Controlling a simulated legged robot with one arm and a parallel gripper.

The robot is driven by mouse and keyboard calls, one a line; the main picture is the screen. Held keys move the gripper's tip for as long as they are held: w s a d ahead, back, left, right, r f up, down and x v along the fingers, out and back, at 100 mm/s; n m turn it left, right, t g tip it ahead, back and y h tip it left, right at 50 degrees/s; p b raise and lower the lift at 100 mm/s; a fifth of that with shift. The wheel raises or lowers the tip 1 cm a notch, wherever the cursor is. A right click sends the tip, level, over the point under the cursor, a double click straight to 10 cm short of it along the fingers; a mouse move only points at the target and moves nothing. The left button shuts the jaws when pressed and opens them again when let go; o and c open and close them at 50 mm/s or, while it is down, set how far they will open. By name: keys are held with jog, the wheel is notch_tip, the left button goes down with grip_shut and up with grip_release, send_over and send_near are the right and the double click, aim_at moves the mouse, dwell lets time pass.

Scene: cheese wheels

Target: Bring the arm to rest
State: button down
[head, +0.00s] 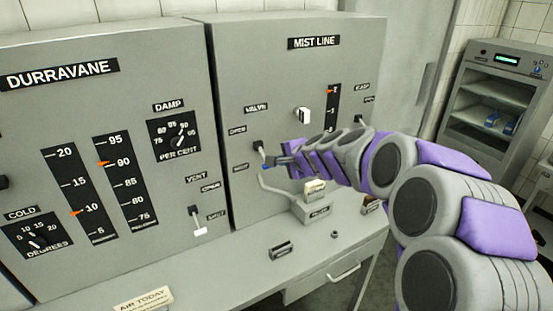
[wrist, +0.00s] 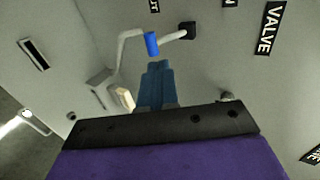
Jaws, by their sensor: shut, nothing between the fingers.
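My arm reaches in from the right in the head view, its gripper (head: 280,161) out in front of the grey MIST LINE cabinet (head: 285,75). In the wrist view the blue fingers of my gripper (wrist: 155,68) are together, with nothing held between them.
Below my gripper, a small grey box (head: 318,211) stands on the counter (head: 235,262). The DURRAVANE panel (head: 75,120) is at left. An open-fronted shelf unit (head: 490,105) stands at right.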

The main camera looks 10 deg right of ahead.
jog(key=p+v, duration=0.1)
jog(key=v, duration=0.5)
jog(key=s+a+f+n+g, duration=0.3)
jog(key=s+a+n+g, duration=0.15)
jog(key=s, duration=0.65)
jog(key=s+a+f+n+g, duration=0.35)
jog(key=s+a+n, duration=0.2)
jog(key=s, duration=0.55)
jog(key=s+d+f+n+g+h, duration=0.1)
jog(key=s+d+f, duration=0.1)
jog(key=s, duration=0.5)
jog(key=s+d+f+n+g+h, duration=0.1)
jog(key=s+d+f+n+g, duration=0.1)
jog(key=s, duration=0.5)
jog(key=s+d+f+n+g+h, duration=0.1)
jog(key=s+d, duration=0.1)
jog(key=s, duration=0.5)
jog(key=shift+d+f+g+h, duration=0.3)
jog(key=shift+d+f+g, duration=0.1)
jog(key=shift+s, duration=0.15)
